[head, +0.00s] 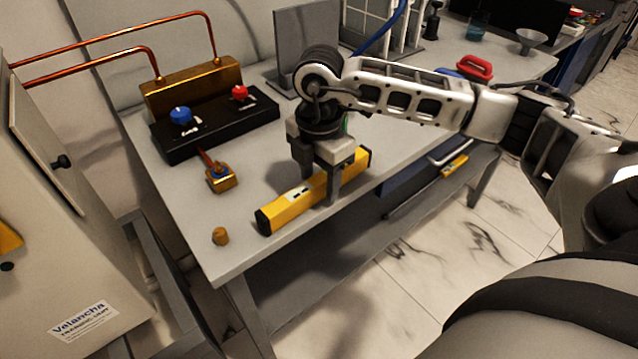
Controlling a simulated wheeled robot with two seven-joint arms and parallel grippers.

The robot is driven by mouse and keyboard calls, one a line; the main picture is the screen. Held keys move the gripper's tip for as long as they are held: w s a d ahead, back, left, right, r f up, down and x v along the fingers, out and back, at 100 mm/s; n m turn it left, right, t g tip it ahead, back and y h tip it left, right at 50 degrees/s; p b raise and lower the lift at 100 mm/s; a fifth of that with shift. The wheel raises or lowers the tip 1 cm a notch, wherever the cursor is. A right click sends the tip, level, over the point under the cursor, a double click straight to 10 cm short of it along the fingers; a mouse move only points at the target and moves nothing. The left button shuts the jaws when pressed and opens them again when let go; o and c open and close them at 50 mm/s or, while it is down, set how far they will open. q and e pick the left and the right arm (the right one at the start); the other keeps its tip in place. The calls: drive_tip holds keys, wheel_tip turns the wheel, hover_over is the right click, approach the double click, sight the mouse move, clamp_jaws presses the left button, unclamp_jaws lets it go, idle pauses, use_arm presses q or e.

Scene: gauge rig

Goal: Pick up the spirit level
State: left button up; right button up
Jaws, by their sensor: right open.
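The yellow spirit level (286,208) with black end caps lies on the grey workbench (258,256), close to its front edge and slanting up to the right. My right gripper (322,190) points down over the level's middle. It is open, with one finger on the near side of the level and the other at its far side, partly hidden. I cannot tell whether the fingers touch the level. My left gripper is not in view.
A black base with a blue knob (181,114) and a red knob (239,92) stands behind, with copper pipes. A small brass fitting (221,179) and a brass plug (220,237) lie left of the level. A red-handled item (474,67) lies at the back right.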

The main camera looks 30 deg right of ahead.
drive_tip(key=shift+f, duration=0.55)
clamp_jaws()
drive_tip(key=shift+r, duration=0.15)
